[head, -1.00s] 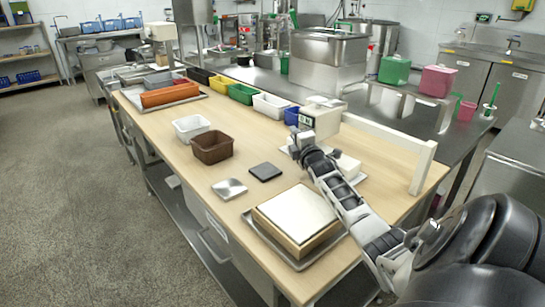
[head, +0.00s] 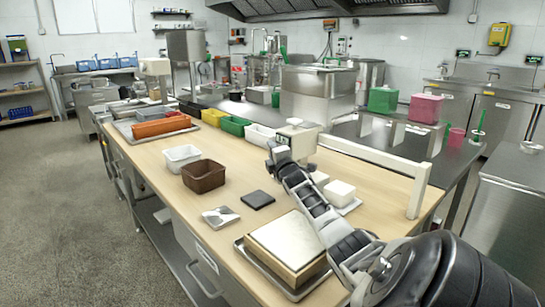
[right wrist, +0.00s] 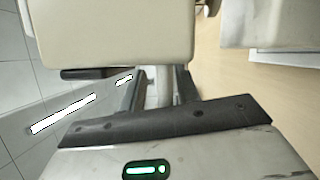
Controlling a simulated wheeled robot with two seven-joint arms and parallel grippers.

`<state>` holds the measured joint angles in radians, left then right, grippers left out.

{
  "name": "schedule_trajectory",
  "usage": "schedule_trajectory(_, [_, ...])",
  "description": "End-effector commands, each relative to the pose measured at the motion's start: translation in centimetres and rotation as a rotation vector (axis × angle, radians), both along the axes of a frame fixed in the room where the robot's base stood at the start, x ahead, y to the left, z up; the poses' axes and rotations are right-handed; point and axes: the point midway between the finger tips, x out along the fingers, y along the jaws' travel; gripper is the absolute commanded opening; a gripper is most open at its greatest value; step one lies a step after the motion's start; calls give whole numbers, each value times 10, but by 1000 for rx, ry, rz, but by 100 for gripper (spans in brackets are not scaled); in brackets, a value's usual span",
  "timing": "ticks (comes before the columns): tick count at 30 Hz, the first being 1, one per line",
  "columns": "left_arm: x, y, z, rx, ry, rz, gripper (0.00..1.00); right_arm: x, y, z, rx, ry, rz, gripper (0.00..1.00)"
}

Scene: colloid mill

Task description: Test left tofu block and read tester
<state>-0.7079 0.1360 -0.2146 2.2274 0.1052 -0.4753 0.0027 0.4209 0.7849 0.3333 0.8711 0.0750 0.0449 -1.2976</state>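Two white tofu blocks are in the head view. The nearer, right one (head: 340,191) is on a pale tray (head: 350,208); the left one (head: 319,179) is partly hidden by my right arm. A cream tester (head: 302,140) stands behind my right gripper (head: 277,153), which is at its left front side. I cannot tell whether they touch. In the right wrist view a large cream body (right wrist: 110,30), likely the tester, fills the upper left. A white block edge (right wrist: 265,20) shows at upper right. My left gripper is not in view.
On the wooden table are a brown bin (head: 203,176), a white bin (head: 182,157), a metal plate (head: 220,217), a dark plate (head: 257,199) and a large board on a tray (head: 285,248). Coloured bins line the back edge. A white rail (head: 375,158) stands at the right.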

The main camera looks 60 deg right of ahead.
Motion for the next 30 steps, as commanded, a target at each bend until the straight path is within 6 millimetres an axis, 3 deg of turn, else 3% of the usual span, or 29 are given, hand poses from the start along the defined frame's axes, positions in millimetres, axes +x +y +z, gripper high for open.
schedule_trajectory(11, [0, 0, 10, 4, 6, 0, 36, -5, 7, -4, 11, 10, 3, 32])
schedule_trajectory(22, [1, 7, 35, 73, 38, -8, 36, -44, 36, -3, 10, 7, 2, 32])
schedule_trajectory(30, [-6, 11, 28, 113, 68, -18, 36, -58, 47, -8, 5, 4, 1, 32])
